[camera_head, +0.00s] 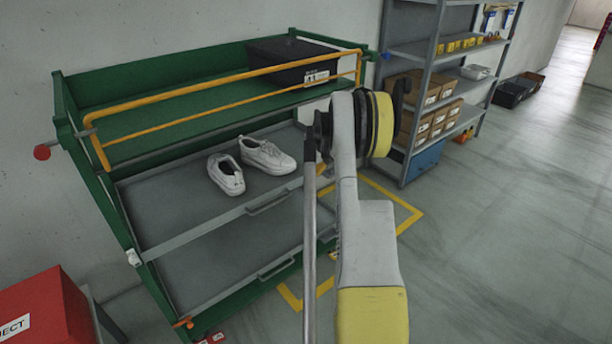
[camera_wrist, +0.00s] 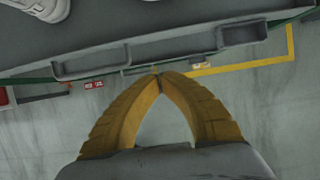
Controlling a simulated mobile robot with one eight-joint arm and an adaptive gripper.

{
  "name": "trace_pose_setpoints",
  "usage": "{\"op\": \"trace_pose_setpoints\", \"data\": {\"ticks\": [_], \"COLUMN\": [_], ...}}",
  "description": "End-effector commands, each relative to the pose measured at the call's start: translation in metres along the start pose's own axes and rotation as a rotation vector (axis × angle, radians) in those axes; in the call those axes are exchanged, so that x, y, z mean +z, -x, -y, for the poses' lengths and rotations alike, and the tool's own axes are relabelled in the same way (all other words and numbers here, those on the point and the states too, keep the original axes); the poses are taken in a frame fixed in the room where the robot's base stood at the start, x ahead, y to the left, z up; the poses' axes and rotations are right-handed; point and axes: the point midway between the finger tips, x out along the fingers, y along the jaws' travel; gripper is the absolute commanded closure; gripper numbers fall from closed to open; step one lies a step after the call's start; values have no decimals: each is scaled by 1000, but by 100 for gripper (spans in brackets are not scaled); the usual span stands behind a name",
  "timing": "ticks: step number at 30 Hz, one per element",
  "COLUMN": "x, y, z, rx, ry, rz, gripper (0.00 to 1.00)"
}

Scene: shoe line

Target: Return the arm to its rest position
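My arm stands in the right middle of the head view, in front of the green rack. My gripper (camera_wrist: 158,76) shows in the wrist view with its two yellow fingers meeting at the tips. Nothing is visible between them. Two white shoes, one on the left (camera_head: 226,174) and one on the right (camera_head: 267,156), rest on the grey upper tray (camera_head: 160,205) of the rack. Parts of white shoes also show at the top left of the wrist view (camera_wrist: 40,8), apart from the fingers.
The green rack (camera_head: 125,240) has a yellow rail (camera_head: 200,88) and a black bin (camera_head: 285,62) on top. A grey shelf (camera_head: 425,85) with cardboard boxes (camera_head: 440,118) stands behind my arm. A red box (camera_head: 45,310) is at lower left.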

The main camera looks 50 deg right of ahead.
Motion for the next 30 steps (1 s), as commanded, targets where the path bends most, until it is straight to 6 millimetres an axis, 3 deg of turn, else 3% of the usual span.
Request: {"op": "trace_pose_setpoints", "data": {"ticks": [10, 14, 17, 22, 26, 30], "x": [1, 17, 38, 56, 45, 12], "y": [6, 28, 63, 140, 193, 242], "z": [-2, -31, -80, -190, -271, -348], "rx": [0, 1, -4, -19, -39, -71], "ry": [10, 136, 364, 880, 1283, 1716], "rz": [0, 4, 12, 34, 55, 81], "gripper": [100, 100, 100, 100, 100, 100]}}
